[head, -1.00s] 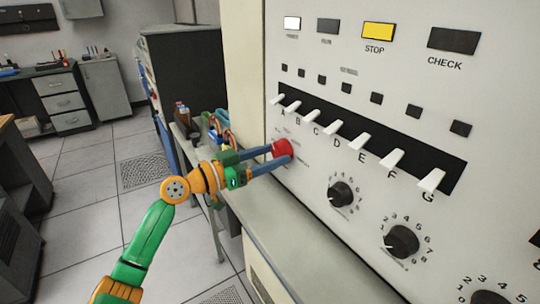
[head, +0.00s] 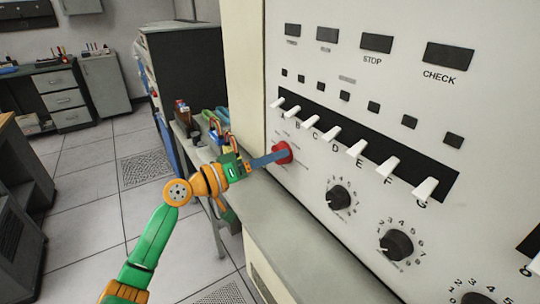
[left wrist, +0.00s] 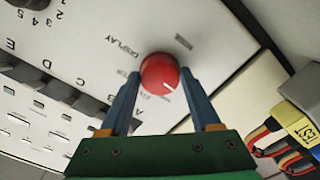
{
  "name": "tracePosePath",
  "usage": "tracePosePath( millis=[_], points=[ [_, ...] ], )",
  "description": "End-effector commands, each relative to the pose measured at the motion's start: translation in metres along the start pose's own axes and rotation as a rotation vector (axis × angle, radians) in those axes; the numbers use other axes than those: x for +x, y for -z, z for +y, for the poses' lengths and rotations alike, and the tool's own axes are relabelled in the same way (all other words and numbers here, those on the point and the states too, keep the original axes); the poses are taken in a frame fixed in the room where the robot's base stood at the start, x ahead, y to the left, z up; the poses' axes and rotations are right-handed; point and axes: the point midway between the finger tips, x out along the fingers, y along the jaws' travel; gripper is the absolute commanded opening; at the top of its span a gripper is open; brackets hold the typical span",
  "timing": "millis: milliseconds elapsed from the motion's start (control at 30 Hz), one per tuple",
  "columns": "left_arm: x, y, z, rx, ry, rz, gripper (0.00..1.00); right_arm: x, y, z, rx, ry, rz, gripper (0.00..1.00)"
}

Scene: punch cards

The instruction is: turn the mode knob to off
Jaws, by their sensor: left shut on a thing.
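The red mode knob (head: 283,150) sits low on the left of the pale control panel (head: 300,207). Small lettering surrounds it, too small to read in the head view. My left gripper (head: 277,156) reaches it from the left and is shut on it. In the left wrist view the red knob (left wrist: 157,70) lies between the two blue fingers of the left gripper (left wrist: 160,82), with a short white pointer mark on its face. The word DISPLAY is legible beside it; other labels are blurred. My right gripper is not in view.
White lever switches (head: 356,149) run in a black slot above and right of the knob. Black numbered dials (head: 397,244) are below right. The STOP lamp (head: 377,43) is dark. A grey ledge (head: 290,222) juts out beneath the panel. Connectors and cables (left wrist: 296,133) lie nearby.

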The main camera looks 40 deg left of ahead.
Motion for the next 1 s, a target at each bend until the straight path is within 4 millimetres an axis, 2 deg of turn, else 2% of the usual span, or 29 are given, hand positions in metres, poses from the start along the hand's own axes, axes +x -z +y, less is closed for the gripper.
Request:
tracePosePath(
  millis=[300, 733, 767, 800, 867, 1000],
  points=[
    [0.0001, -0.0001, 0.0005, -0.077, -0.001, -0.001, 0.08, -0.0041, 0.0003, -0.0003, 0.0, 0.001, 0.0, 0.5],
    [0.0001, -0.0004, 0.0003, -0.087, -0.001, -0.001, 0.08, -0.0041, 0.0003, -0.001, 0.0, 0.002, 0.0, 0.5],
    [0.0001, -0.0004, 0.0003, -0.087, -0.001, -0.001, 0.69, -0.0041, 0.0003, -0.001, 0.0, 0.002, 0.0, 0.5],
    [0.0001, -0.0004, 0.0003, -0.086, -0.001, -0.001, 0.8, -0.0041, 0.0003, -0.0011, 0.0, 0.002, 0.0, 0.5],
    [0.0001, -0.0003, 0.0003, -0.086, -0.001, -0.001, 0.93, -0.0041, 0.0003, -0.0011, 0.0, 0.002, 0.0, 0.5],
    [0.0001, -0.0002, 0.0003, -0.085, -0.001, 0.0, 0.93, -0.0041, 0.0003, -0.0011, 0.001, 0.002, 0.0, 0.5]
  ],
)
